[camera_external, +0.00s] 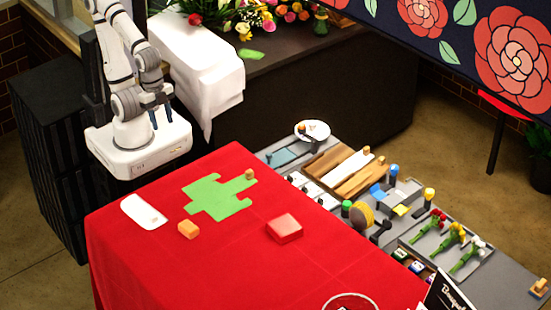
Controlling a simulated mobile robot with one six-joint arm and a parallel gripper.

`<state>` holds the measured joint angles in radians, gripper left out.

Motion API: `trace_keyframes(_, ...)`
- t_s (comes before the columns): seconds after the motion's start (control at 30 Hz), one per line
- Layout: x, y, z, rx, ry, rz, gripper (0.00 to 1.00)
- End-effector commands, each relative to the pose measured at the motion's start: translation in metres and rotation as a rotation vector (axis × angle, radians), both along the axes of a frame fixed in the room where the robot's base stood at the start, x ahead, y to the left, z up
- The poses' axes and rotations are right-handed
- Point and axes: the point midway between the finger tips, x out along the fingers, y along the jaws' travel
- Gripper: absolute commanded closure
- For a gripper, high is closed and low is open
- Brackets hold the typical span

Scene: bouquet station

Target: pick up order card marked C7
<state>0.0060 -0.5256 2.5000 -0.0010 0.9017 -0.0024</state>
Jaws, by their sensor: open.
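My gripper (160,124) hangs at the end of the folded white arm at the upper left, above my base. Its dark fingers point down and are apart, with nothing seen between them. No marking C7 can be read at this size, so I cannot tell which thing is the order card. Small white card-like pieces (308,185) lie on the grey station at the right of the red table. A white rounded flat piece (143,211) lies on the red table's left side. My gripper is well away from both and touches neither.
The red-covered table (190,275) holds a green mat (217,197), an orange block (188,229) and a red box (285,228). The grey station holds wooden boards (345,170), a tape roll (362,214) and three flowers (453,240). A black sign (447,295) stands at front right.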

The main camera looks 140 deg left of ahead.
Motion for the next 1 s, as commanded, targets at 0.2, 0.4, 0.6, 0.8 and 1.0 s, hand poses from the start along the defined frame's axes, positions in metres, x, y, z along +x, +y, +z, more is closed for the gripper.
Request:
trace_keyframes(0.2, 0.000, 0.000, 0.000, 0.000, 0.000, 0.000, 0.60)
trace_keyframes(0.4, 0.000, 0.000, 0.000, 0.000, 0.000, 0.000, 0.60)
trace_keyframes(0.6, 0.029, 0.011, -0.001, -0.011, 0.002, -0.001, 0.60)
trace_keyframes(0.8, 0.104, 0.054, -0.014, -0.035, -0.014, -0.010, 0.60)
trace_keyframes(1.0, 0.174, 0.127, -0.043, -0.042, -0.051, -0.013, 0.60)
